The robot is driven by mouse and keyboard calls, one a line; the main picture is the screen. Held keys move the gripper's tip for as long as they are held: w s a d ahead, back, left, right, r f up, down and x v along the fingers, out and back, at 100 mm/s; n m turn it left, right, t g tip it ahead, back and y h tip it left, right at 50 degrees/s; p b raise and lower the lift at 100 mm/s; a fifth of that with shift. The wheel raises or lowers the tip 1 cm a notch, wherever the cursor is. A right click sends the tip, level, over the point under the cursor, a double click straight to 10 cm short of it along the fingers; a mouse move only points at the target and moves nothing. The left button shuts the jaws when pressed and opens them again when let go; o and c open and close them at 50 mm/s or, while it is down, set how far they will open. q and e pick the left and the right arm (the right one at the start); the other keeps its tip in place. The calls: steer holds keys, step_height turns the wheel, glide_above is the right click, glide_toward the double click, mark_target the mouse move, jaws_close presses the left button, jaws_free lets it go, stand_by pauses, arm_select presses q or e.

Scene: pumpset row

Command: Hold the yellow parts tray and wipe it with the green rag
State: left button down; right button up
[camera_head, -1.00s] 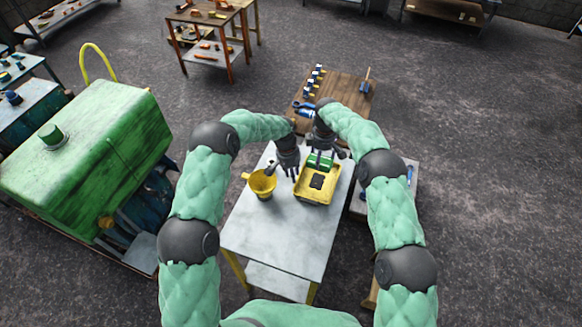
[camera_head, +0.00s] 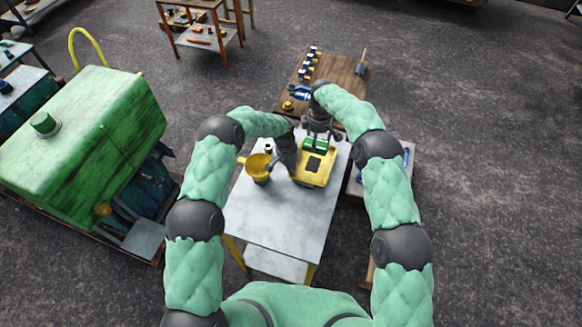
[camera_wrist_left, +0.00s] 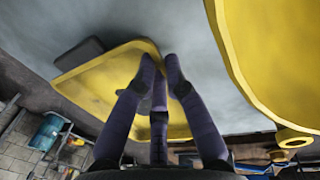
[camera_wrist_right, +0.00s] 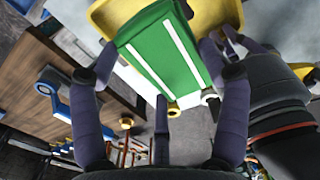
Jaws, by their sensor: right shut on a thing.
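The yellow parts tray (camera_head: 316,182) lies near the far right corner of the pale table, with a dark patch on it. It shows in the left wrist view (camera_wrist_left: 95,85). The green rag (camera_head: 315,146), a flat green block with white stripes in the right wrist view (camera_wrist_right: 150,42), is at the tray's far end. My right gripper (camera_head: 318,138) is shut on the rag, fingers on both sides. My left gripper (camera_head: 293,172) is at the tray's left edge, its fingertips (camera_wrist_left: 159,68) close together at the rim. Whether they grip the rim is unclear.
A yellow funnel-like cup (camera_head: 257,168) with a handle stands close left of my left gripper. The near part of the pale table (camera_head: 275,220) is clear. A wooden table (camera_head: 338,82) with small parts stands beyond. A green machine (camera_head: 85,135) is at the left.

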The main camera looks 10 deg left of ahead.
stand_by(0.3)
steer(key=n, duration=0.1)
steer(key=f+n, duration=0.1)
steer(key=n, duration=0.1)
steer(key=shift+s+f+n, duration=0.1)
steer(key=shift+n, duration=0.2)
steer(key=n, duration=0.1)
steer(key=f+n, duration=0.1)
steer(key=n, duration=0.2)
steer(key=shift+s+a+f+n, duration=0.1)
steer(key=shift+s+f+n, duration=0.05)
steer(key=shift+f+n, duration=0.25)
steer(key=n, duration=0.1)
steer(key=f+n, duration=0.1)
steer(key=n, duration=0.2)
steer(key=shift+s+f+n, duration=0.1)
steer(key=shift+f+n, duration=0.15)
steer(key=shift+n, duration=0.05)
steer(key=n, duration=0.1)
steer(key=f+n, duration=0.1)
steer(key=n, duration=0.3)
steer(key=shift+s+a+f, duration=0.1)
steer(key=shift+s+f, duration=0.05)
steer(key=shift+f, duration=0.1)
